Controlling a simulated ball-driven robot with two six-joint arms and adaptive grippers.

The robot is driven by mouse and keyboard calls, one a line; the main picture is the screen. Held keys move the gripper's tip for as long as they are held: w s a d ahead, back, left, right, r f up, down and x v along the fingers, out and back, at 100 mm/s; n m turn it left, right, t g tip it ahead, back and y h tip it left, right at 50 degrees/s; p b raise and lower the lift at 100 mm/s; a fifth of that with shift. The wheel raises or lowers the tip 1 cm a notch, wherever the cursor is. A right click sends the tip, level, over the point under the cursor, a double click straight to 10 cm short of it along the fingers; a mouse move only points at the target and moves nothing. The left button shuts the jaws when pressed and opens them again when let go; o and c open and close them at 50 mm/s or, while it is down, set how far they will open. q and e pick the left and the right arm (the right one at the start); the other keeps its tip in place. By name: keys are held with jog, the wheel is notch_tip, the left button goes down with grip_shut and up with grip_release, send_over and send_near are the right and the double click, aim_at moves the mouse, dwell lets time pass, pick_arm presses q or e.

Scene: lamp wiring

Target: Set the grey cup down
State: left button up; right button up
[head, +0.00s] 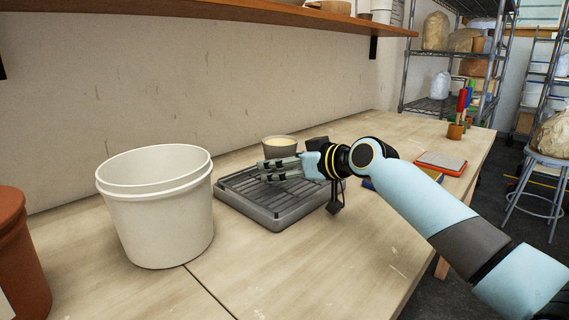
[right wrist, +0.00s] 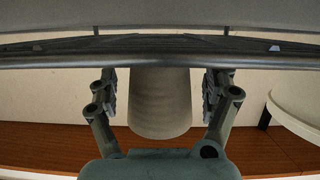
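The grey cup (head: 283,150) is at the back of the dark grey ribbed tray (head: 262,212) in the head view. It looks upright, with something cream-coloured inside, and its lower part is hidden behind my right gripper (head: 281,170). In the right wrist view the cup (right wrist: 160,100) lies between the two fingers of my right gripper (right wrist: 160,95), with a gap on each side. The gripper is open. The cup's base meets the tray's edge in that view, and contact is hard to judge. My left gripper is not in view.
A white bucket (head: 160,215) stands left of the tray, and a brown pot (head: 18,255) is at the left edge. A red-orange pad (head: 441,163) lies to the right. A wooden shelf (head: 230,12) runs above. The front of the bench (head: 290,280) is clear.

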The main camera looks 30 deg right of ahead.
jog(key=shift+s+d+r, duration=0.1)
jog(key=shift+s+r, duration=0.05)
jog(key=shift+r, duration=0.05)
jog(key=p+v, duration=0.2)
jog(key=v, duration=0.9)
jog(key=shift+s, duration=0.35)
